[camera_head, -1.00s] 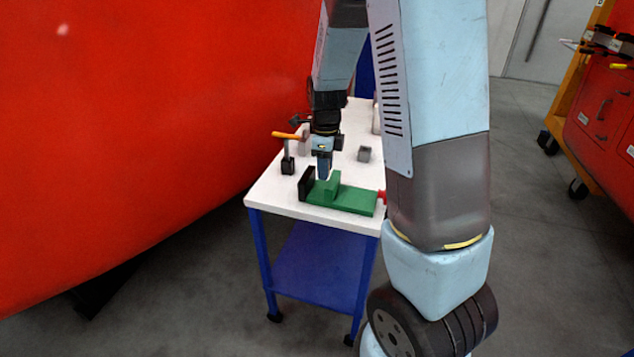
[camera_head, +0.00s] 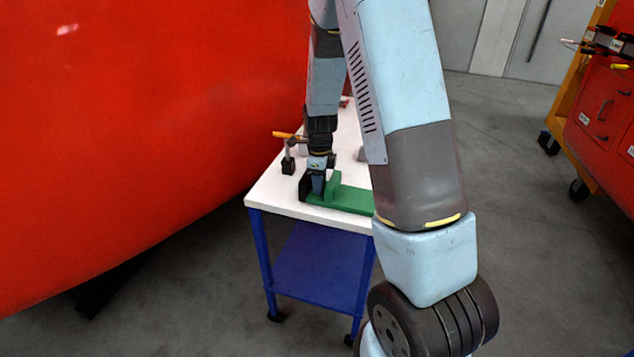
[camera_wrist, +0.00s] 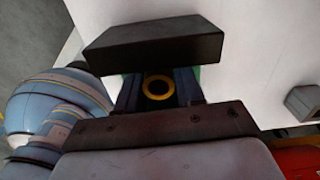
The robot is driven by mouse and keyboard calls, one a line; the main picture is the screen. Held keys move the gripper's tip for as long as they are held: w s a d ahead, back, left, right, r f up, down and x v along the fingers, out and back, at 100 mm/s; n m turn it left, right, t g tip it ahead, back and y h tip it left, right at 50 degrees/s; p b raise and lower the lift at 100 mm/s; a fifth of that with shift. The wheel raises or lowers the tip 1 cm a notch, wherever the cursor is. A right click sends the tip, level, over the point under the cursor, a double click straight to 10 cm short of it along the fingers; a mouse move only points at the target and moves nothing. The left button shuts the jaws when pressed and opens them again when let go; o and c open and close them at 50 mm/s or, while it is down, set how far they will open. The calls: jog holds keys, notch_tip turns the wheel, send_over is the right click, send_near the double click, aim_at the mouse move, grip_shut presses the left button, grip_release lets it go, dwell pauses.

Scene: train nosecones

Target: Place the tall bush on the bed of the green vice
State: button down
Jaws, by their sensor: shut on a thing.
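The green vice (camera_head: 352,200) lies on the white table top, with a dark end jaw (camera_head: 304,187) at its left and a raised green block (camera_head: 333,183) beside it. My gripper (camera_head: 318,188) points down, low between the dark jaw and the green block. In the wrist view my gripper (camera_wrist: 159,92) is shut on the tall bush (camera_wrist: 158,87), which shows as a yellowish ring around a dark hole. The dark jaw (camera_wrist: 155,45) shows just beyond the fingers. The bush's lower end is hidden, so I cannot tell whether it touches the bed.
A stand with an orange-handled tool (camera_head: 288,150) is behind and left of the vice on the white table (camera_head: 275,190). A grey block (camera_wrist: 305,102) sits at the right in the wrist view. A large red body (camera_head: 140,130) borders the table's left. My arm covers the table's right.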

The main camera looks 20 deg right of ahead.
jog(key=c, duration=0.7)
grip_release()
notch_tip(320, 180, up, 12)
jog(key=s+r+n+t, duration=0.3)
jog(key=s+r+n, duration=0.9)
jog(key=r, duration=0.3)
jog(key=s+r+n+t, duration=0.1)
jog(key=s+n, duration=0.3)
jog(key=s, duration=0.1)
jog(key=s+r+n, duration=0.2)
jog(key=s+n, duration=0.2)
jog(key=s, duration=0.1)
jog(key=s+r+n+t, duration=0.1)
jog(key=s+r+n, duration=0.1)
jog(key=s+n, duration=0.2)
jog(key=shift+s+a+r+n+t, duration=0.1)
jog(key=shift+s+a+n+t, duration=0.1)
jog(key=shift+s, duration=0.35)
jog(key=shift+s+a+r+n+t, duration=0.1)
jog(key=shift+s+a, duration=0.1)
jog(key=shift+s, duration=0.3)
